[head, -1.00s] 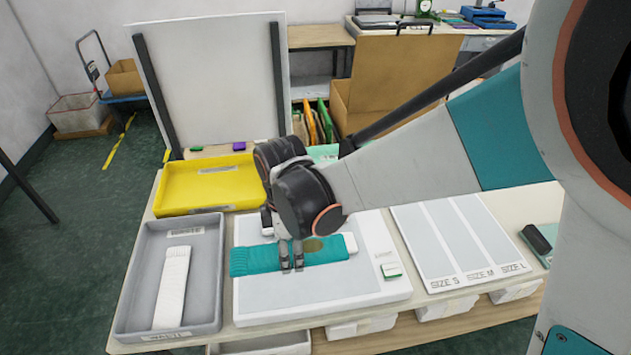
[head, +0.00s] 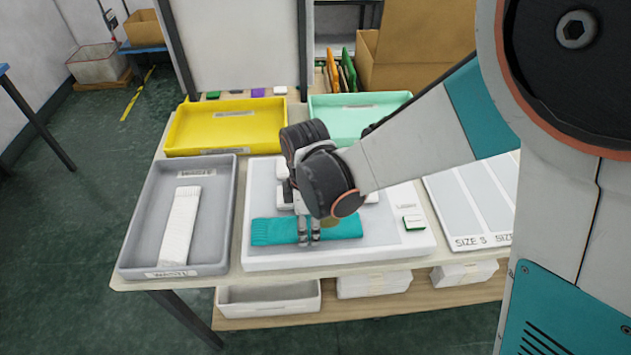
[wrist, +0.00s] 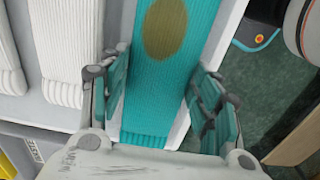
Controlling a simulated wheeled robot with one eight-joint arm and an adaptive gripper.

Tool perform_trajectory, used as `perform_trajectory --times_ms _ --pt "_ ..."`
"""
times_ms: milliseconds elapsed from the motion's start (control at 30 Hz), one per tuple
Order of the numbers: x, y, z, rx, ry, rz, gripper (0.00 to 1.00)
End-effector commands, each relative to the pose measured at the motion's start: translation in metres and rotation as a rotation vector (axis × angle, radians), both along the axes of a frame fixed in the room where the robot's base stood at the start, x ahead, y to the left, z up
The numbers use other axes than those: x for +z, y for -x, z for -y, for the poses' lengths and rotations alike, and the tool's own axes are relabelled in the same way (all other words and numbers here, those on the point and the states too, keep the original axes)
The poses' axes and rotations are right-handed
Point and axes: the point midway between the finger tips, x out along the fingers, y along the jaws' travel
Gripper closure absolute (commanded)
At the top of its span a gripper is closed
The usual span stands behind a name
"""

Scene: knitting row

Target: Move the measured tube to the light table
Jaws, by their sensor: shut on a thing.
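A teal ribbed knit tube (head: 275,232) lies level across the front half of a white flat panel (head: 390,250), which looks like the light table. An olive-brown oval patch (wrist: 165,28) marks the tube in the wrist view. My gripper (head: 309,238) points down at the tube's middle. Its fingers, also in the wrist view (wrist: 160,100), close on the tube's two long sides. I cannot tell whether the tube touches the panel or is just above it. The arm hides part of the panel behind.
A white ribbed piece (wrist: 65,50) lies beside the teal tube. A grey waste tray (head: 140,215) with a white knit tube (head: 180,225) stands left. Yellow (head: 172,135) and mint (head: 400,98) trays stand behind. A size board (head: 470,195) lies right. A small green-and-white block (head: 413,222) sits on the panel.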

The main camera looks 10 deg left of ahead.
Motion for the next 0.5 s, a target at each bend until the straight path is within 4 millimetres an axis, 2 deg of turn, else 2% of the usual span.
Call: perform_trajectory --times_ms 367,400,500 --pt "-0.0043 0.0 0.0 0.0 0.0 0.0 0.6" --pt "-0.0048 0.0 0.0 0.0 0.0 0.0 0.4" --pt "-0.0037 0.0 0.0 0.0 0.0 0.0 0.22"
